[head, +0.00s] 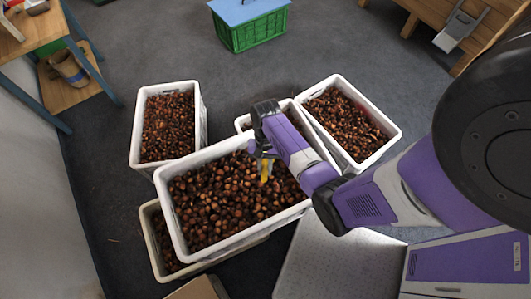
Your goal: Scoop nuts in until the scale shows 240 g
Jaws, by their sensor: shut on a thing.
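My gripper (264,152) is over the large front white crate (180,225), which is full of brown nuts (225,205). It is shut on a yellow thing (265,171) that points down toward the nuts. This may be a scoop's handle, but its lower end is hard to make out, and I cannot tell whether it touches the nuts or carries any. No scale display can be read in the head view.
More white crates of nuts stand at the left (137,130) and right (395,135), with others partly hidden behind and below the front crate. A green crate with a blue top (255,30) stands at the back. A wooden bench (485,45) is at upper right.

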